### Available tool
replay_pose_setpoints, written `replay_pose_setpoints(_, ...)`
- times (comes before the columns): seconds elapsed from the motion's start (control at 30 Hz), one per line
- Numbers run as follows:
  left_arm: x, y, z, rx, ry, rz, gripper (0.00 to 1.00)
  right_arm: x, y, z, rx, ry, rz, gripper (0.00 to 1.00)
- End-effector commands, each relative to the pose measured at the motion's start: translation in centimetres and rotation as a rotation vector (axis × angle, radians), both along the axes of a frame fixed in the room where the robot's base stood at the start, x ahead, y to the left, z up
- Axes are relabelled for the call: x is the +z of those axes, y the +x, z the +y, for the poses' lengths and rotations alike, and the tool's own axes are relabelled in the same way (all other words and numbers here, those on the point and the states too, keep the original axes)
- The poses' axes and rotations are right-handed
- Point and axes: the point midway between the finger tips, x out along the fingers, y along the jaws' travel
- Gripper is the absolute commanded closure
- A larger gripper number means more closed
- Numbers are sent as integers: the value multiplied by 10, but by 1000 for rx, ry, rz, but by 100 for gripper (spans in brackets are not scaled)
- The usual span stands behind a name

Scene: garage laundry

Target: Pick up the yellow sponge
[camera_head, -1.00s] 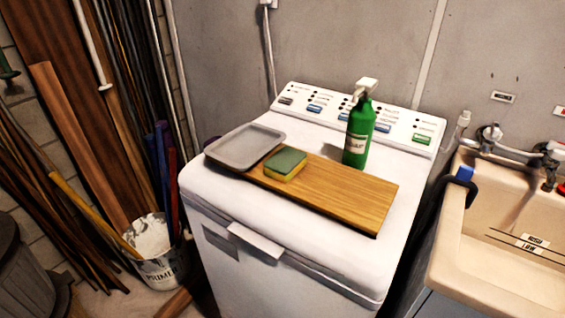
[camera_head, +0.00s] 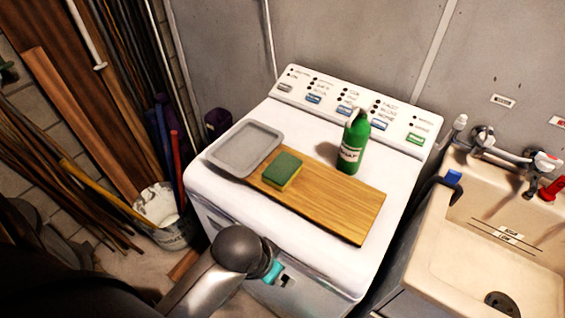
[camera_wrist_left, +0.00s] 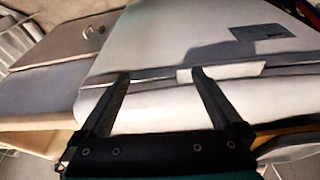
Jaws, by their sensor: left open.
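The yellow sponge (camera_head: 282,169), with a green top, lies flat on a wooden board (camera_head: 335,205) on top of the white washing machine (camera_head: 225,196). It is near the board's left end, close to a grey tray (camera_head: 247,146). My left arm comes in at the bottom of the head view, in front of the washer and below the level of the sponge. In the wrist view my left gripper (camera_wrist_left: 160,78) is open and empty, its two fingers spread before the washer's white front. The sponge does not show in the wrist view. My right gripper is not in view.
A beige sink (camera_head: 440,245) with taps is at the right. A paint bucket (camera_head: 172,228) and leaning planks stand at the left. The washer's front top strip is clear.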

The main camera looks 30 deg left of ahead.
Motion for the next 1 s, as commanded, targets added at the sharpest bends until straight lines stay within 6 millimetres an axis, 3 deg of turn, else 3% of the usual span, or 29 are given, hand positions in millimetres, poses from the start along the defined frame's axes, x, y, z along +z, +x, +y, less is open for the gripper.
replay_pose_setpoints(0.1, 50, 8, -9, -32, -21, -21, 0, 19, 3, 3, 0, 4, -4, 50)
replay_pose_setpoints(0.57, 70, 78, -37, -170, -71, 47, 0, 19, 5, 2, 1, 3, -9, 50)
replay_pose_setpoints(0.77, 92, 121, -24, -189, -32, 118, 0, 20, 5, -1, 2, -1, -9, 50)
replay_pose_setpoints(1.0, 139, 169, 18, -113, 41, 206, 0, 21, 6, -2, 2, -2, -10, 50)
